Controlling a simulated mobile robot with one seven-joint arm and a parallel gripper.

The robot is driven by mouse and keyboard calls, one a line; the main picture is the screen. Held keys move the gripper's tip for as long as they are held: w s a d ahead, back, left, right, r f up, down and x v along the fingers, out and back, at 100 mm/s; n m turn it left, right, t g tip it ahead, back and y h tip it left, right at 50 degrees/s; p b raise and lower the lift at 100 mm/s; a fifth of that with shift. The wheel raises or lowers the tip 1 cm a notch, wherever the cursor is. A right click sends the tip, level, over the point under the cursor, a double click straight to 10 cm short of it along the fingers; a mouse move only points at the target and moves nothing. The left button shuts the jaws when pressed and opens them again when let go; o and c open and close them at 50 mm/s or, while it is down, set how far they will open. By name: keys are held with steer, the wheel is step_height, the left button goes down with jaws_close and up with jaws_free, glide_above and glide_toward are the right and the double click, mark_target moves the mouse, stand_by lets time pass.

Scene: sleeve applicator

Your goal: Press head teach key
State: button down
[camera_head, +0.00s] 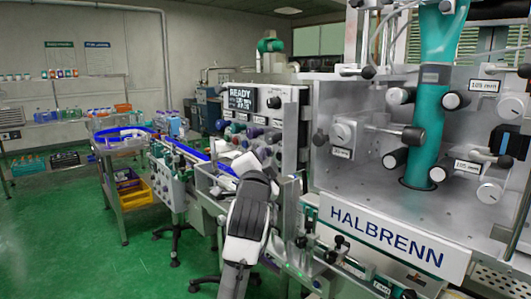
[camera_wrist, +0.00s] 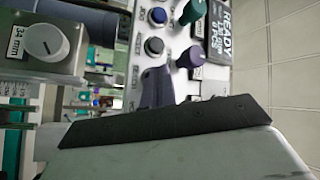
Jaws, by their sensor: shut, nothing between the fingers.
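The control panel (camera_head: 265,118) of the machine stands left of the HALBRENN housing, with a READY screen (camera_head: 241,99) at its upper left. My gripper (camera_head: 243,163) is in front of its lower part. In the wrist view, turned on its side, my shut fingers (camera_wrist: 156,84) point at the panel and hold nothing. Near them are a dark round button (camera_wrist: 154,46), a blue button (camera_wrist: 158,16), a purple knob (camera_wrist: 192,57) and a green knob (camera_wrist: 192,12). I cannot read which key is head teach. Whether the fingertips touch the panel cannot be told.
A white dial marked 34 mm (camera_wrist: 40,44) sits beside the panel. The HALBRENN housing (camera_head: 385,238), with black-knobbed rods, stands close on the right. A conveyor (camera_head: 185,150) runs at the left, by a cart with a yellow bin (camera_head: 135,194). Green floor (camera_head: 60,240) is free at the left.

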steer(key=shift+s, duration=0.1)
steer(key=shift+s+a, duration=0.45)
steer(key=shift+a, duration=0.15)
steer(key=s+a, duration=0.1)
steer(key=a, duration=0.1)
steer(key=s+a, duration=0.2)
stand_by(0.6)
stand_by(0.5)
